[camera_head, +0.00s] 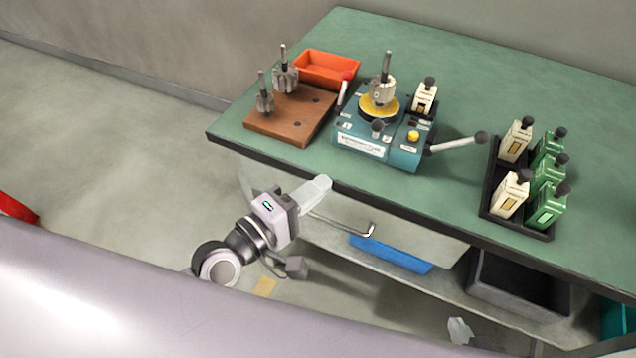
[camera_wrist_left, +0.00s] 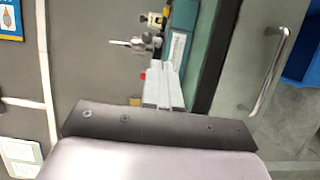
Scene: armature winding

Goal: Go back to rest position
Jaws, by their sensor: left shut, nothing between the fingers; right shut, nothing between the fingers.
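My left gripper (camera_head: 322,183) is shut and empty, in front of the workbench's near edge, apart from the objects on it. Its closed pale fingers (camera_wrist_left: 160,70) also show in the left wrist view. Low at the right of the head view, the pale fingers of my right gripper (camera_head: 459,329) show, shut and empty, below the bench edge; most of that arm is hidden. The blue winding machine (camera_head: 375,142) stands on the green workbench (camera_head: 460,75), with an armature (camera_head: 381,92) upright on its yellow disc.
A wooden block (camera_head: 290,128) holds two upright armatures. Behind it is an orange tray (camera_head: 327,67). A black rack (camera_head: 490,190) holds several cream and green bottles.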

